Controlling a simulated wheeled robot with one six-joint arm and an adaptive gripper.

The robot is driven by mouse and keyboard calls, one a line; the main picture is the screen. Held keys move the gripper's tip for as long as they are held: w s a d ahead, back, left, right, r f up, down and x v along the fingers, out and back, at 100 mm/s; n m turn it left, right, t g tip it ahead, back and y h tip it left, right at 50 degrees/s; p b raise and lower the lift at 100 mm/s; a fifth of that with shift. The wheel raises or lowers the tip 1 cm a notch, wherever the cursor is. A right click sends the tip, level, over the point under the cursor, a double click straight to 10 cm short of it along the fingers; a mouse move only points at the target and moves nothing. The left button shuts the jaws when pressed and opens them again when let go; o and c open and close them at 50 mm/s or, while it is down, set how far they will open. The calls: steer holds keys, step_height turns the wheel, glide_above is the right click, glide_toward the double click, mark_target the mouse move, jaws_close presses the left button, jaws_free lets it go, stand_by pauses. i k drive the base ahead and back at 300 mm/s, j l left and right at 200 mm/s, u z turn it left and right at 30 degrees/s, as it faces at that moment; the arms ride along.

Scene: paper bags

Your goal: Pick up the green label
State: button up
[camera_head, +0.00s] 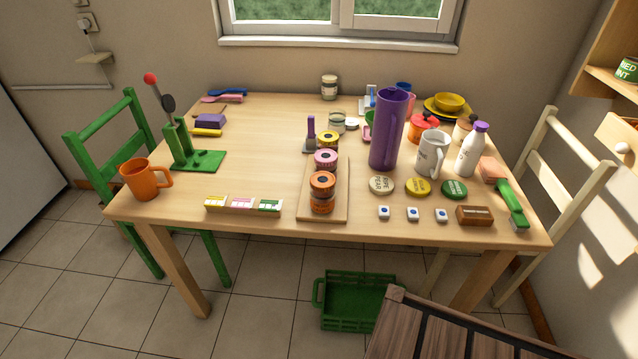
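A small block with a green and white face (269,206) lies near the table's front edge. It is at the right end of a row with a pink one (241,203) and a yellow one (216,202). A round green disc with lettering (454,189) lies at the front right, beside a yellow disc (417,187) and a cream disc (381,185). I cannot tell which of the two green things is the label. My gripper is not in view.
An orange mug (146,180) and green stand (200,159) are left. A tall purple pitcher (387,130), white mug (432,156) and bottle (471,152) stand behind the discs.

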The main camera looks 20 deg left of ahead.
mark_target(274, 206)
steer(key=u, duration=1.65)
steer(key=l+u, duration=0.1)
steer(key=i+l+u, duration=0.1)
steer(key=l, duration=0.25)
